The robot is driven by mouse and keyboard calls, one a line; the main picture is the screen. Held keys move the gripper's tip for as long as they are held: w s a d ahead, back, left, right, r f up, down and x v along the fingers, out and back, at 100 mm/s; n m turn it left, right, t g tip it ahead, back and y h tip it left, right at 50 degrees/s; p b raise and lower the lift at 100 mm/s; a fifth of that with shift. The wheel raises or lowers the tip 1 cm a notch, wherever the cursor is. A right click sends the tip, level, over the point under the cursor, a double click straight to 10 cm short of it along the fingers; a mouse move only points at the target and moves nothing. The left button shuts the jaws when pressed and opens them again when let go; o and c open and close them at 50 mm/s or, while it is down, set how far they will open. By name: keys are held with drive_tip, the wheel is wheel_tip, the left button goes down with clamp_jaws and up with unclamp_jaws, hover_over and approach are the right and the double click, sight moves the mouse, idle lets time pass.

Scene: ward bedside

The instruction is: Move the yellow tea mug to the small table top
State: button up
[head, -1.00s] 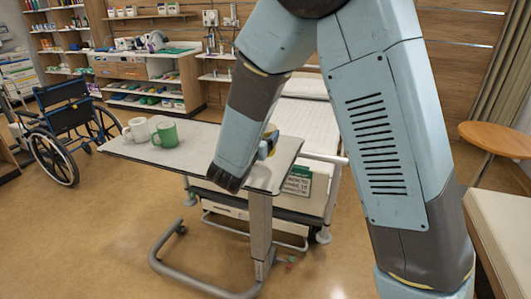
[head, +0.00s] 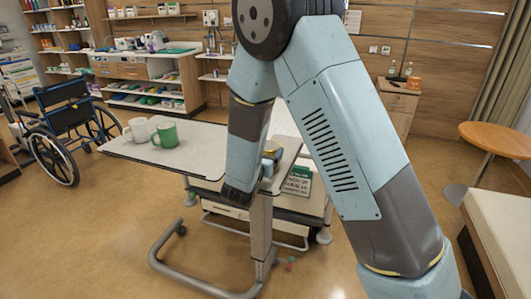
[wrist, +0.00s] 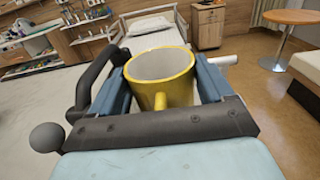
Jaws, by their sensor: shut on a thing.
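The yellow mug (wrist: 162,78) sits upright between my two fingers in the wrist view, with its handle towards the camera. Its inside looks empty. My gripper (wrist: 160,66) is shut on it. The small round wooden table top (head: 499,138) stands at the far right, clear of objects. It also shows at the upper right of the wrist view (wrist: 291,17).
A white mug (head: 139,130) and a green mug (head: 165,134) stand on the overbed table (head: 205,153). A bed is behind it. A bedside cabinet (head: 398,103) holds bottles. A padded couch (head: 505,225) is at the right edge. A wheelchair (head: 66,125) is at left.

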drive_tip(key=o, duration=1.1)
drive_tip(key=shift+f, duration=0.1)
drive_tip(key=shift+s, duration=0.1)
drive_tip(key=v, duration=1.2)
drive_tip(key=s+d+r+m+g+h, duration=0.2)
drive_tip(key=d+r+m+g, duration=0.2)
drive_tip(key=d+m, duration=0.3)
drive_tip(key=s+d+r+m+g+h, duration=0.1)
drive_tip(key=s+d+r+m+g, duration=0.25)
drive_tip(key=d, duration=0.55)
drive_tip(key=s+d+r+m+g+h, duration=0.1)
drive_tip(key=d+r+m+g+h, duration=0.15)
drive_tip(key=d+m+g, duration=0.45)
drive_tip(key=s+d+r+m+y, duration=0.3)
drive_tip(key=s+d+m+y, duration=0.3)
drive_tip(key=s+m, duration=0.15)
drive_tip(key=s+r+m+t+y, duration=0.1)
drive_tip(key=s+r+m+y, duration=0.1)
drive_tip(key=s+a+r+m+t+y, duration=0.1)
drive_tip(key=s+r+m+y, duration=0.1)
drive_tip(key=s+a+r+m+t+y, duration=0.1)
drive_tip(key=s+r+m+y, duration=0.1)
drive_tip(key=s+r+m, duration=0.1)
drive_tip(key=shift+s+a, duration=0.1)
drive_tip(key=shift+a, duration=0.05)
